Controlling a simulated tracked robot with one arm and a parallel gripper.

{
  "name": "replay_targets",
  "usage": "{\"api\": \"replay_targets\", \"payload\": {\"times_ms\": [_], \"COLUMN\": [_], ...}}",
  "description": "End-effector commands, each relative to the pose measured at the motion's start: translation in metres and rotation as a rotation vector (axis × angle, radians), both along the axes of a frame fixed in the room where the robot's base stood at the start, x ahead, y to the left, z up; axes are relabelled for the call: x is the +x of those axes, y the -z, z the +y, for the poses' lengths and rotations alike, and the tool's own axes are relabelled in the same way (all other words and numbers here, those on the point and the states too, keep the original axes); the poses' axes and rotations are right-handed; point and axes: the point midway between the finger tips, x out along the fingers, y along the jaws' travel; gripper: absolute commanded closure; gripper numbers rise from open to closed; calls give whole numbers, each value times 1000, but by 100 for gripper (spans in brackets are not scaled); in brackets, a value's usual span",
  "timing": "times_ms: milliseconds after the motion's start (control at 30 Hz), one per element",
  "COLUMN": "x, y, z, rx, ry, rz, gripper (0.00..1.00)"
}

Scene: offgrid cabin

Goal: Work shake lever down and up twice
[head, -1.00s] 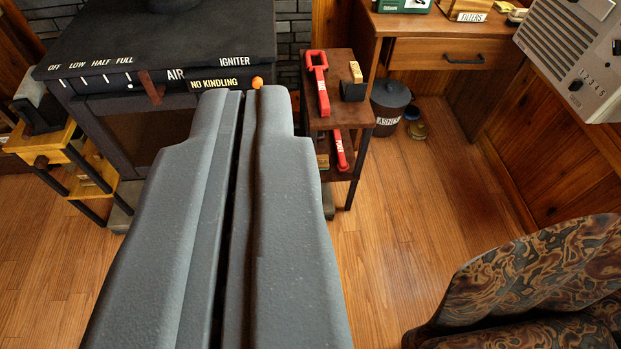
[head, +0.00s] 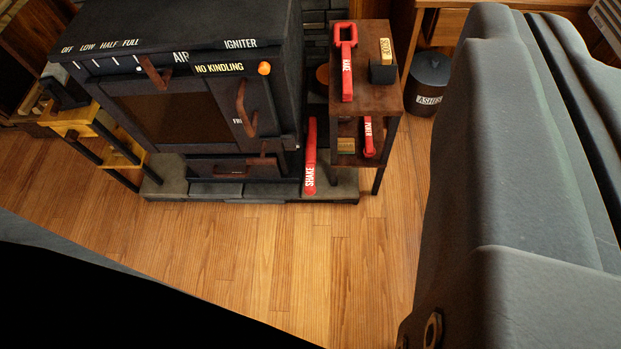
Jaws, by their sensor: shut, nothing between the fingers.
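The shake lever (head: 310,155) is a red bar lettered SHAKE. It stands at the lower right side of the dark stove (head: 200,25), by the stone hearth, and none of it is covered. How far it leans cannot be told from this high angle. My gripper (head: 545,30) is large and grey at the right of the head view, with its halves close together and nothing visible between them. It is well to the right of the lever in the picture and apart from it.
A yellow stand (head: 85,125) is at left. Wooden floor (head: 260,245) in front is clear.

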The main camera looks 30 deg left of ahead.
Motion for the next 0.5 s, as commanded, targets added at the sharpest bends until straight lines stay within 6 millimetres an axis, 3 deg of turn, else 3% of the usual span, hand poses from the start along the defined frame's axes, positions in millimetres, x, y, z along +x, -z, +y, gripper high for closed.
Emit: {"api": "replay_targets", "payload": {"times_ms": [167, 367, 500], "x": [38, 119, 174], "y": [14, 53, 93], "z": [6, 14, 29], "rx": [3, 14, 18], "ry": [-17, -50, -75], "rz": [6, 6, 8], "gripper": [100, 100, 100]}}
